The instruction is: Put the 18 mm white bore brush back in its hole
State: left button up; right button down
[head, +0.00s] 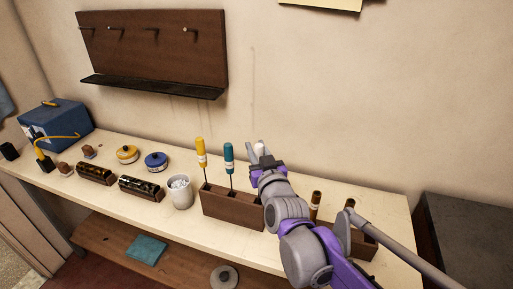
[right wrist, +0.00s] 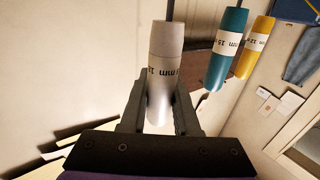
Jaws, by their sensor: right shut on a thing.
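The white bore brush (right wrist: 163,70) stands in the right wrist view with its pale handle between the two fingers of my right gripper (right wrist: 158,105); its label is only partly readable. In the head view my right gripper (head: 261,155) is shut on this handle, above the right end of the dark wooden brush block (head: 228,207). A yellow-handled brush (head: 201,152) and a teal-handled brush (head: 228,158) stand upright in that block. The arm hides the block's right end, and I cannot see the white brush's lower end or its hole. My left gripper is not in view.
A second wooden block (head: 362,246) with brown-handled tools (head: 316,205) stands right of my arm, partly hidden. A white cup (head: 180,192) stands left of the brush block. Tins, small dark trays and a blue box (head: 56,123) fill the bench's left. The wall is close behind.

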jog(key=shift+f+b, duration=0.4)
jog(key=shift+f, duration=0.35)
jog(key=c, duration=0.6)
grip_release()
jog(key=shift+o, duration=0.2)
jog(key=v, duration=1)
jog(key=shift+s, duration=0.4)
jog(key=shift+d, duration=0.15)
jog(key=s+d+f+m+g+h+p, duration=0.1)
jog(key=s+d+f+g+h+p, duration=0.1)
jog(key=s+d+f+g, duration=0.4)
jog(key=s+d+f+m+g+h+p, duration=0.1)
jog(key=s+d+f+g, duration=0.5)
jog(key=s+f, duration=0.9)
jog(key=d+m+h, duration=0.1)
jog(key=d+h, duration=0.1)
jog(key=d, duration=0.1)
jog(key=shift+d+p, duration=0.15)
jog(key=shift+p, duration=0.2)
